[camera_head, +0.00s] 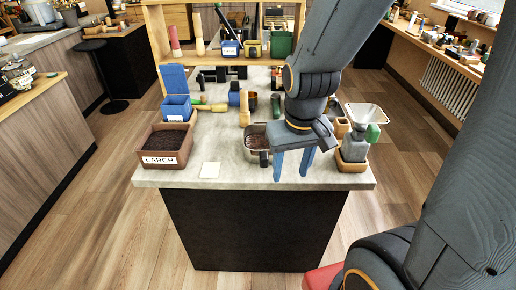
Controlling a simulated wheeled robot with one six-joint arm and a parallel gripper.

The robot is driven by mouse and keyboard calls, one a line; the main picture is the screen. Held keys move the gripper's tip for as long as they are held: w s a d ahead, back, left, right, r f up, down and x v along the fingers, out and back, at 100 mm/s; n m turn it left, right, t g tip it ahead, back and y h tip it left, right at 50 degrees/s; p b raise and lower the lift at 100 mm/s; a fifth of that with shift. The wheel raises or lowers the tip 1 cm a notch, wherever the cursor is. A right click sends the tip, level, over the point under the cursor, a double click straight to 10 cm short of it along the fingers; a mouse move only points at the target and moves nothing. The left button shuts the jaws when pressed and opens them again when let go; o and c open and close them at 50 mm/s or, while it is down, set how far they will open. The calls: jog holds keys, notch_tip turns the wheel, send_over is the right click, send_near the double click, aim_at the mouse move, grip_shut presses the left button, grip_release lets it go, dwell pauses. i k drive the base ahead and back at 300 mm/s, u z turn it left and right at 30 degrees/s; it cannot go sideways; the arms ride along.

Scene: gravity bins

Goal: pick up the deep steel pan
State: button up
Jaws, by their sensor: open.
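What looks like the deep steel pan (253,158) stands near the front edge of the counter, left of my gripper. It has a shiny metal wall and holds dark brown contents. Its right side is partly hidden behind my gripper. My gripper (293,166) points down with its two blue fingers spread apart and nothing visible between them. The left finger overlaps the pan's right edge in the picture; I cannot tell whether they touch.
A brown bin marked LARCH (161,160) and a pale square card (210,170) lie left. A grey hopper device (354,148) stands close on the right. Blue bins (177,110) and small items crowd the back. The counter's front edge (255,180) is near.

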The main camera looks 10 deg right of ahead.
aim_at(256, 147)
jog(key=u, duration=1.8)
jog(key=k, duration=0.95)
jog(key=z, duration=1.1)
